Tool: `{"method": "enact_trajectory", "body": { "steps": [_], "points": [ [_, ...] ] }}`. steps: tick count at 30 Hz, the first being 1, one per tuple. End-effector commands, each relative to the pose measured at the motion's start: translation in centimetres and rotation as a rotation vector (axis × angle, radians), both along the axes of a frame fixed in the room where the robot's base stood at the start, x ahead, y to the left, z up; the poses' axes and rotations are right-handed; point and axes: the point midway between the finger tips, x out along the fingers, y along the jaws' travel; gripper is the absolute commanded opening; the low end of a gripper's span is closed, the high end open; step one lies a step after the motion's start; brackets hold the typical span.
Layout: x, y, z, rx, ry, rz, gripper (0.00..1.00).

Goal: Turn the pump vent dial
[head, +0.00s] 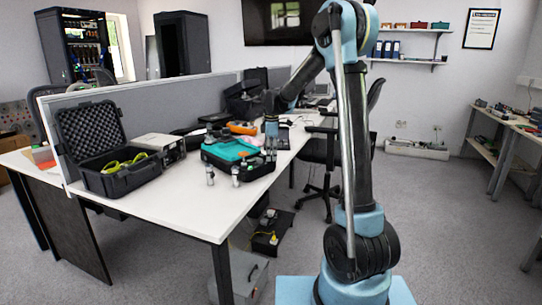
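My arm reaches left over the white table (165,204) in the head view. My gripper (271,146) points down at the right end of a teal and black device (229,150), close to its top. The gripper is small and dark here, so I cannot tell whether it is open or shut, or whether it touches anything. I cannot make out a pump vent dial; it may be hidden by the gripper or too small to see. Small metallic cylinders (210,175) stand at the device's front edge.
An open black case (122,178) with yellow-green contents and a grey box instrument (160,147) stand left of the device. An orange item (241,128) lies behind it. A grey partition (190,103) runs along the table. A black office chair (325,150) stands behind my arm.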

Motion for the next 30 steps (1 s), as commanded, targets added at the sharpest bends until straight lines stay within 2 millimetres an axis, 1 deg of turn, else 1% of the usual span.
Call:
{"method": "enact_trajectory", "body": {
  "steps": [6,8,9,10,11,13,14,23,30],
  "points": [
    [0.01,0.00,-0.01,0.000,0.000,0.000,0.34],
    [0.01,0.00,0.00,0.000,0.000,0.000,0.20],
    [0.01,0.00,0.00,0.000,0.000,0.000,0.11],
    [0.02,0.00,0.00,0.000,0.000,0.000,0.04],
    [0.03,0.01,0.00,0.000,0.000,0.000,0.00],
    [0.05,0.01,0.01,0.000,-0.001,0.000,0.00],
    [0.06,0.45,0.00,0.000,-0.001,0.001,0.00],
    [-0.01,0.26,0.02,0.001,-0.001,-0.039,0.00],
    [-0.14,0.22,0.02,0.002,-0.001,-0.181,0.00]
  ]
}}
